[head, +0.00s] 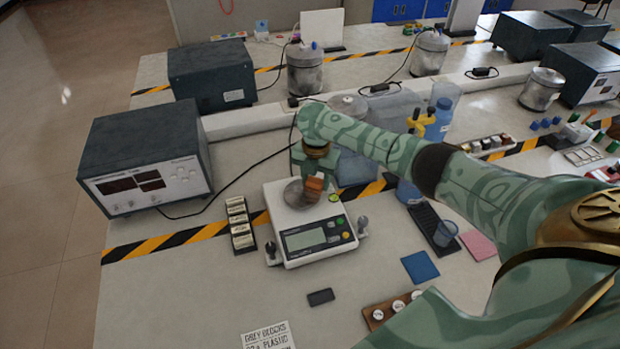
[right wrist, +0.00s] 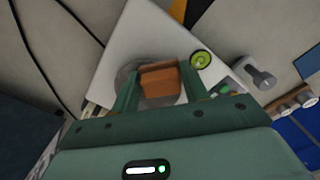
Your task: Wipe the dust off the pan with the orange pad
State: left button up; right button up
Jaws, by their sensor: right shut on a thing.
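The scale (head: 310,233) stands on the table with its display facing the front. Its round metal pan (head: 292,194) is partly hidden by my right gripper and the pad. My right gripper (head: 314,182) is shut on the orange pad (head: 314,191) over the pan. In the right wrist view the orange pad (right wrist: 160,82) sits between the two green fingers, with the grey pan (right wrist: 126,74) behind it. I cannot tell whether the pad touches the pan. No dust can be made out. My left gripper is not in view.
A rack of small labelled boxes (head: 240,225) stands left of the scale. A grey instrument (head: 146,160) is further left. A blue pad (head: 420,267) and a black block (head: 320,297) lie in front. A blue bottle (head: 440,118) stands behind my right arm.

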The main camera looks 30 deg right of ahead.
aim_at(289, 194)
jog(key=shift+r, duration=0.1)
jog(key=shift+w+a+p, duration=0.2)
jog(key=shift+w+a, duration=0.05)
jog(key=shift+a, duration=0.6)
jog(key=shift+w+a+p, duration=0.2)
jog(key=shift+a, duration=0.65)
jog(key=shift+w+a+f, duration=0.1)
jog(key=shift+w+a, duration=0.15)
jog(key=shift+a, duration=0.75)
jog(key=shift+w+a+f, duration=0.1)
jog(key=shift+w+a, duration=0.1)
jog(key=shift+a, duration=0.8)
notch_tip(289, 194, up, 6)
jog(key=p, duration=0.5)
jog(key=shift+f, duration=0.1)
jog(key=shift+r+p, duration=0.2)
jog(key=shift+p, duration=0.1)
